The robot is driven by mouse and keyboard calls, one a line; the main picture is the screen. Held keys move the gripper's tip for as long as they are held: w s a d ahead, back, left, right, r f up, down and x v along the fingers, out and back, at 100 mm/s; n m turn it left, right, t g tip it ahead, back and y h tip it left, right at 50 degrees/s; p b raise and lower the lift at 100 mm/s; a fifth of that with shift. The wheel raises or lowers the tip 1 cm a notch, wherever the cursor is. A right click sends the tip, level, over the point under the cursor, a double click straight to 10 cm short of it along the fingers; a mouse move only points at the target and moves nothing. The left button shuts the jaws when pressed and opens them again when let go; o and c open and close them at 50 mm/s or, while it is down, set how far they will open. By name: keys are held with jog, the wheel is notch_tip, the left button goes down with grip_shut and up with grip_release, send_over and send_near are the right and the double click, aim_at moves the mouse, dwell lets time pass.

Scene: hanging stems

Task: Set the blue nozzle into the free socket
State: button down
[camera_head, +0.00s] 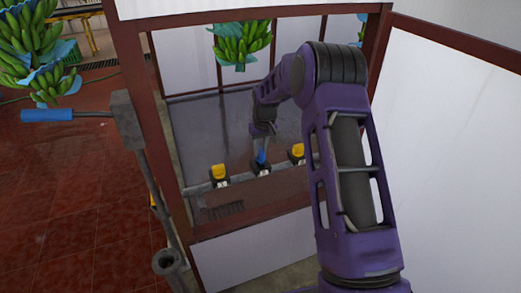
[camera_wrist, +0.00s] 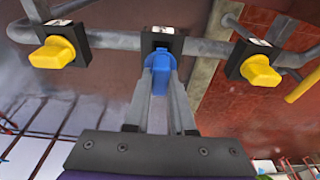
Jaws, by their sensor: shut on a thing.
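The blue nozzle (camera_wrist: 160,64) is between the two grey fingers of my gripper (camera_wrist: 158,92), which is shut on it. In the wrist view the nozzle's far end meets the middle black socket (camera_wrist: 162,43) on the grey pipe; I cannot tell how deep it sits. In the head view the blue nozzle (camera_head: 262,158) shows above the middle socket (camera_head: 260,169), with my gripper (camera_head: 262,147) partly hidden by my wrist.
Yellow nozzles sit in sockets on either side, left (camera_wrist: 54,53) and right (camera_wrist: 260,70) in the wrist view. A grey pipe (camera_wrist: 205,48) joins the sockets. A red-brown frame (camera_head: 155,110) and white panel (camera_head: 455,110) surround the bay. Banana bunches (camera_head: 240,45) hang behind.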

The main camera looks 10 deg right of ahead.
jog(key=shift+f+b, duration=0.7)
jog(key=shift+f, duration=0.55)
dwell(1.6)
